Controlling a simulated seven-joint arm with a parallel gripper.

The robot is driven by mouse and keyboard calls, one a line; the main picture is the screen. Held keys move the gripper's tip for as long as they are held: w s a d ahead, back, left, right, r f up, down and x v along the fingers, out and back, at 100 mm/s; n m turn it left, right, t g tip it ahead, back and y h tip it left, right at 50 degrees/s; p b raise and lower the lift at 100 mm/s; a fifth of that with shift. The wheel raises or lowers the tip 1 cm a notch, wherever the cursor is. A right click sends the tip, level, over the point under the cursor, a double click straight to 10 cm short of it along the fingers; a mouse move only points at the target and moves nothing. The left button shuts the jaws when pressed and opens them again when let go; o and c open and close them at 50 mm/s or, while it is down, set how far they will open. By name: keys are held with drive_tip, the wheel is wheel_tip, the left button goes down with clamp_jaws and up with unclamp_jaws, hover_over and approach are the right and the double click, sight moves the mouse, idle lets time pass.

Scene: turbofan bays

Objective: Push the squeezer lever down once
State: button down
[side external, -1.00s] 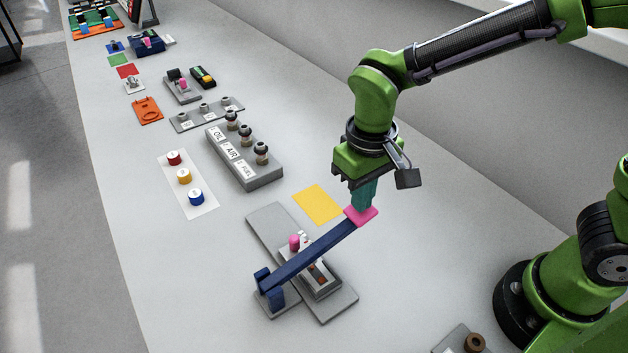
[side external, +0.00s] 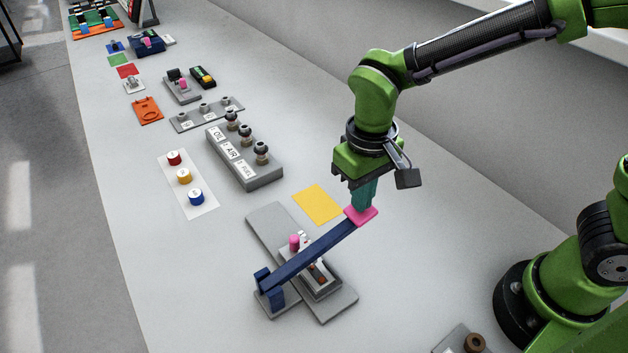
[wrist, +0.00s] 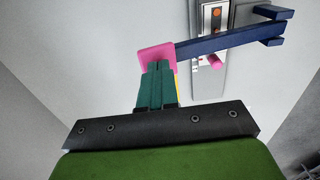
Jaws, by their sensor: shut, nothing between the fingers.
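The squeezer lever (side external: 312,254) is a long dark blue bar, hinged at a blue bracket (side external: 272,291) on a grey base (side external: 338,305). It slopes upward from the bracket to a pink pad (side external: 361,216) at its free end. My gripper (side external: 363,203) is shut and empty, pointing down with its teal fingertips at the pink pad; they appear to touch its top. In the wrist view my fingers (wrist: 156,72) meet the pink pad (wrist: 155,57), and the lever (wrist: 230,41) runs right from it. A pink knob (side external: 295,242) stands beside the lever.
A yellow square (side external: 317,205) lies flat behind the squeezer. A grey block with labelled knobs (side external: 245,160) and a white strip with red, yellow and blue buttons (side external: 186,184) stand to the left. A brown ring (side external: 475,343) is at the bottom right.

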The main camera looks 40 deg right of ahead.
sight(359, 215)
drive_tip(key=shift+f, duration=0.15)
idle(0.3)
drive_tip(key=shift+f, duration=2.3)
drive_tip(key=shift+r, duration=3.95)
drive_tip(key=shift+f, duration=0.1)
drive_tip(key=s+d+r+m+t, duration=0.1)
drive_tip(key=s+d+r+t, duration=0.1)
drive_tip(key=d, duration=0.3)
drive_tip(key=s+d+r+m+t+y, duration=0.1)
drive_tip(key=s+d+r+t, duration=0.1)
drive_tip(key=d, duration=0.3)
drive_tip(key=s+d+r+m+t+y, duration=0.1)
drive_tip(key=s+d+r+m+t, duration=0.1)
drive_tip(key=d+r+t, duration=0.1)
drive_tip(key=shift+s+d+r, duration=0.2)
drive_tip(key=shift+d+r, duration=0.6)
drive_tip(key=shift+d, duration=0.25)
